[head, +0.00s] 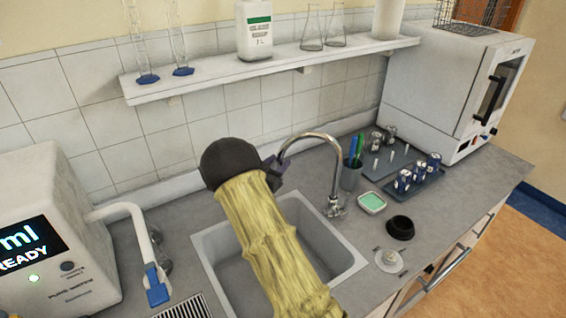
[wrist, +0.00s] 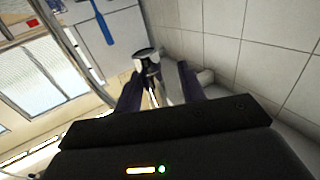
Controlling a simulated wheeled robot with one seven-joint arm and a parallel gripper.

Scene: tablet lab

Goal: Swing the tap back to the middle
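The chrome tap (head: 335,172) stands at the right side of the sink (head: 347,268). Its curved spout arches up and to the left, over the sink's back part. My gripper (head: 273,172) is at the spout's free end, and my sleeved arm hides much of the basin. In the wrist view, the two dark fingers of my gripper (wrist: 160,92) stand apart, with the chrome spout (wrist: 149,62) between them. Gaps show beside the metal, so the gripper looks open around it. Any contact with a finger is too small to tell.
A water purifier (head: 40,165) with a dispensing arm stands at left. A shelf (head: 270,70) with glassware runs above.

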